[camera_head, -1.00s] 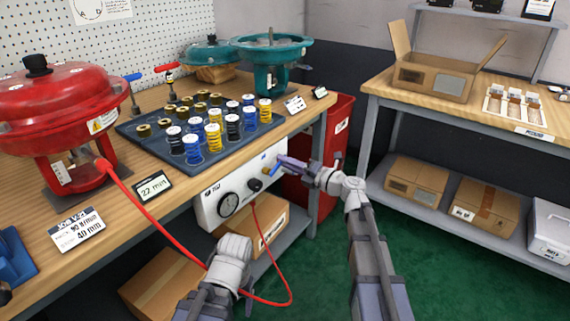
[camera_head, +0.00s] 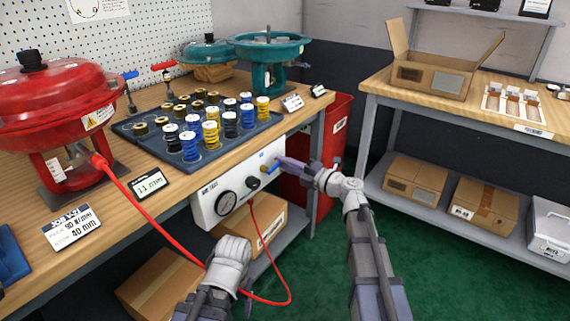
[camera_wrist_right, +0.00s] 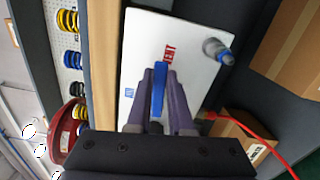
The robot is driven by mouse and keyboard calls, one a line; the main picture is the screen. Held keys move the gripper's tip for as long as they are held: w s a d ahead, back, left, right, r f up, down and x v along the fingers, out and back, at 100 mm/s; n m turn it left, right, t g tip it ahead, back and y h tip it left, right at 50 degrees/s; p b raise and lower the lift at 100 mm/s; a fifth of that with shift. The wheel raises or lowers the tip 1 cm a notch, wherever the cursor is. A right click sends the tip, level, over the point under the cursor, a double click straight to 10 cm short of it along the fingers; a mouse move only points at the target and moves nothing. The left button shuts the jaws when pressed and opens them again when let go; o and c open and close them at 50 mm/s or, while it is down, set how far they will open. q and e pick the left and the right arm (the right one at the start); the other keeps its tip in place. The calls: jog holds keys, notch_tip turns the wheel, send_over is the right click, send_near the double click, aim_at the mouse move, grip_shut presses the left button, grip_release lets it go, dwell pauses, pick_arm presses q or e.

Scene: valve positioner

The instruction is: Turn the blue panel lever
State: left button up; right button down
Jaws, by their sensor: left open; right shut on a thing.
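The blue panel lever (camera_wrist_right: 159,88) lies between the two purple fingers of my right gripper (camera_wrist_right: 158,108) in the right wrist view. One end lies beside the red word VENT. My right gripper (camera_head: 283,162) is shut on the lever at the front of the white panel (camera_head: 208,208) in the head view, where the fingers hide most of the lever. A brass-coloured part (camera_head: 267,169) shows beside the fingertips. Of my left arm only the pale wrist shows low in the head view; its fingers are not visible.
The panel has a round gauge (camera_head: 226,203) and a black knob (camera_head: 253,183). A red hose (camera_head: 288,283) loops below it and up to the red actuator (camera_head: 62,105). A small display (camera_head: 150,185) on the bench reads 11 mm. A red bin (camera_head: 330,150) stands behind my right gripper.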

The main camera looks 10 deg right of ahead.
jog(key=c, duration=0.8)
grip_release()
jog(key=v, duration=0.7)
jog(key=shift+s+d, duration=0.3)
jog(key=shift+s, duration=0.05)
